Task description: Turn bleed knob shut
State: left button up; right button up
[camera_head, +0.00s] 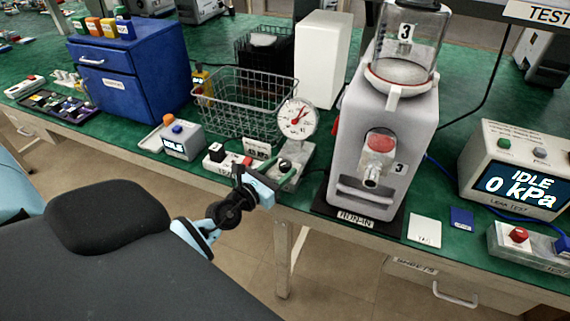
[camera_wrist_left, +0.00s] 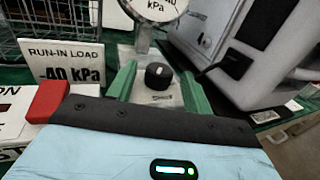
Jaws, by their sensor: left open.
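The bleed knob is a small black round knob with a pale mark on its top, in the left wrist view (camera_wrist_left: 158,77). It sits on the grey gauge base, and in the head view the knob (camera_head: 285,165) shows below the round dial gauge (camera_head: 297,119). My left gripper (camera_head: 274,180) is open at the bench's front edge by this base. In the left wrist view its two green fingers point toward the knob, one on each side, with gaps between. I cannot tell whether the fingertips reach the knob's height. My right gripper is not in view.
A red-and-white switch box (camera_head: 226,160) and the "RUN-IN LOAD -40 kPa" card (camera_wrist_left: 65,64) stand close on the left. A wire basket (camera_head: 240,105) is behind. The grey pump (camera_head: 384,130) stands to the right. The leak tester (camera_head: 515,170) reads IDLE 0 kPa.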

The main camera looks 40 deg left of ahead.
pick_arm(q)
jog(key=shift+w+d, duration=0.1)
jog(key=shift+w, duration=1.15)
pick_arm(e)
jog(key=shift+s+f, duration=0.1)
